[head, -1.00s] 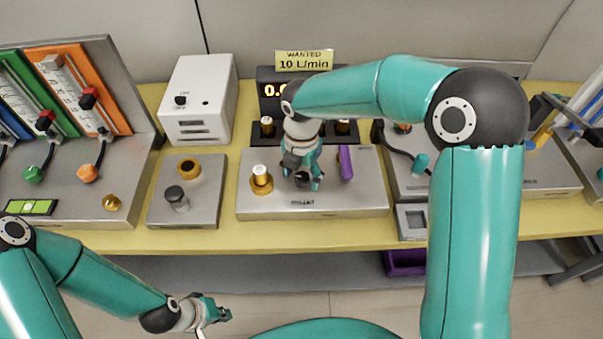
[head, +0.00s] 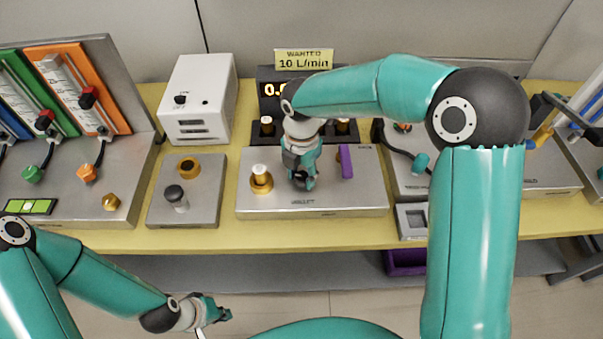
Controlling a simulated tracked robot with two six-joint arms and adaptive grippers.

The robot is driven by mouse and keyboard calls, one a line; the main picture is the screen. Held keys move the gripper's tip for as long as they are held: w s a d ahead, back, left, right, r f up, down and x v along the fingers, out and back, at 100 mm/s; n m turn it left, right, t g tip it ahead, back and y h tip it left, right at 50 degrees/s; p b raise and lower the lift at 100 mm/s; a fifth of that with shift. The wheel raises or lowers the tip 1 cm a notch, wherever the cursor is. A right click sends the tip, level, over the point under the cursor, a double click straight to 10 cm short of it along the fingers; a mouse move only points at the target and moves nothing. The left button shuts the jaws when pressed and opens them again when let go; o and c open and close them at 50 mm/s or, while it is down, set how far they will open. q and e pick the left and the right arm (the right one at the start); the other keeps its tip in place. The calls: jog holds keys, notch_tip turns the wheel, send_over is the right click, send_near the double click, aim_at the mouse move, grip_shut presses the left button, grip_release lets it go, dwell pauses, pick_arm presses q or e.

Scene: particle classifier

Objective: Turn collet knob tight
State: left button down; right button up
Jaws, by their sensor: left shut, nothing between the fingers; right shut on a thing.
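The collet block is a grey metal plate (head: 345,200) in the middle of the yellow bench, with a brass collet (head: 261,178) holding a white-topped piece on its left and a purple lever (head: 346,161) on its right. My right gripper (head: 303,184) reaches down from above between them and is shut on a dark knob on the plate. The fingers hide nearly all of the knob. My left gripper (head: 216,312) is shut and empty, in front of the bench at the lower left, away from the plate.
A display box (head: 268,90) with a yellow "WANTED 10 L/min" sign (head: 304,60) stands behind the plate. A white box (head: 198,100) and a small plate with a brass ring (head: 210,205) are to the left. A flowmeter panel (head: 122,85) stands far left.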

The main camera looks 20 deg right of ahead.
jog(key=m+b, duration=0.1)
jog(key=m, duration=0.3)
jog(key=shift+w+m, duration=0.1)
jog(key=shift+m, duration=0.3)
jog(key=m, duration=0.4)
jog(key=shift+b, duration=0.4)
jog(key=m+b, duration=0.1)
jog(key=m, duration=0.4)
jog(key=m+b, duration=0.1)
jog(key=m, duration=0.3)
jog(key=shift+w+m, duration=0.1)
jog(key=shift+m, duration=0.2)
jog(key=m+b, duration=0.1)
jog(key=m, duration=0.6)
jog(key=shift+d, duration=0.1)
jog(key=m+b, duration=0.1)
jog(key=m, duration=0.2)
jog(key=shift+r+m, duration=0.1)
jog(key=shift+m, duration=0.3)
jog(key=shift+m+b, duration=0.4)
jog(key=shift+m, duration=1.6)
